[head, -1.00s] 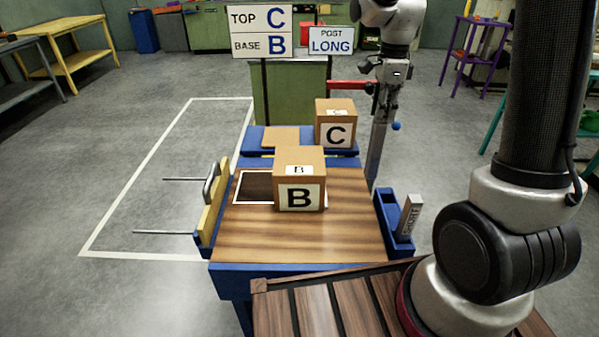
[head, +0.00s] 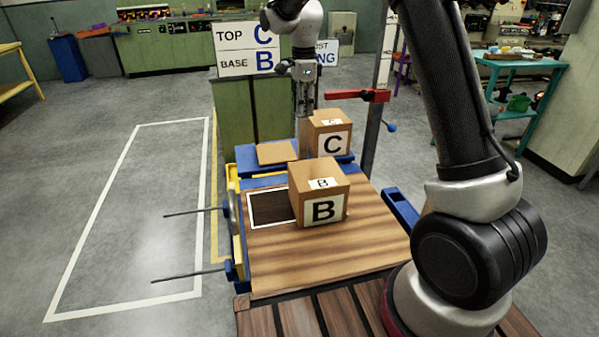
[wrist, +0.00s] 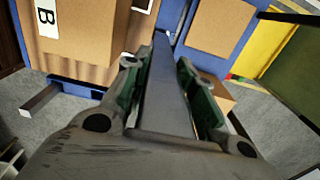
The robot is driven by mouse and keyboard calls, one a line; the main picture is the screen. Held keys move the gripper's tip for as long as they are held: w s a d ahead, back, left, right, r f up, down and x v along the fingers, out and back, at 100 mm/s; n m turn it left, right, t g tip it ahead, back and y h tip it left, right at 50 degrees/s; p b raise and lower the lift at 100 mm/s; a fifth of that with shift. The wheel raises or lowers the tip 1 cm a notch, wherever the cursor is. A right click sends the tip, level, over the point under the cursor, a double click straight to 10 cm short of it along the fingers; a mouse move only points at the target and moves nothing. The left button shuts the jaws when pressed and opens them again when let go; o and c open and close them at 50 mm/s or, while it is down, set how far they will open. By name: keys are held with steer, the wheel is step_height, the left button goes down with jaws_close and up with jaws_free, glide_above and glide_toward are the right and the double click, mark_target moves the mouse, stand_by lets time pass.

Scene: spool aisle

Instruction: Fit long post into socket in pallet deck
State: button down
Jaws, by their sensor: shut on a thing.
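My gripper (head: 304,92) is shut on a long grey post (head: 304,130), held roughly upright in the head view, behind the wooden top and left of box C (head: 330,137). In the wrist view the post (wrist: 168,90) runs away from me between the green-padded jaws (wrist: 160,85). Its far end lies in line with a blue surface, between the box marked B and a tan panel (wrist: 220,30). I cannot make out the socket, nor whether the post touches anything.
Box B (head: 318,190) stands on the wooden top (head: 320,265), beside a white-outlined dark square (head: 268,208). A column with a red arm (head: 350,96) stands behind right. Signs (head: 247,50) are at the back. Two rods stick out left over open floor.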

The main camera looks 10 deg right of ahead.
mark_target(303, 132)
step_height(303, 132, down, 9)
steer(key=shift+r, duration=0.1)
stand_by(0.3)
steer(key=c, duration=1.2)
jaws_free()
steer(key=shift+f, duration=0.2)
steer(key=shift+o, duration=0.2)
step_height(303, 132, up, 12)
steer(key=shift+r, duration=0.25)
steer(key=s+d+r+n+t, duration=0.1)
steer(key=s+d+r+n, duration=0.45)
steer(key=s+r, duration=0.35)
steer(key=s+d+n+t, duration=0.1)
steer(key=s+d+n, duration=0.2)
steer(key=s, duration=0.6)
steer(key=s+d+n+t, duration=0.1)
steer(key=s+d+n, duration=0.2)
steer(key=s, duration=0.7)
steer(key=s+d+f+n+t, duration=0.1)
steer(key=s+d+n, duration=0.2)
steer(key=s+n, duration=0.3)
steer(key=s, duration=0.4)
steer(key=shift+d, duration=0.25)
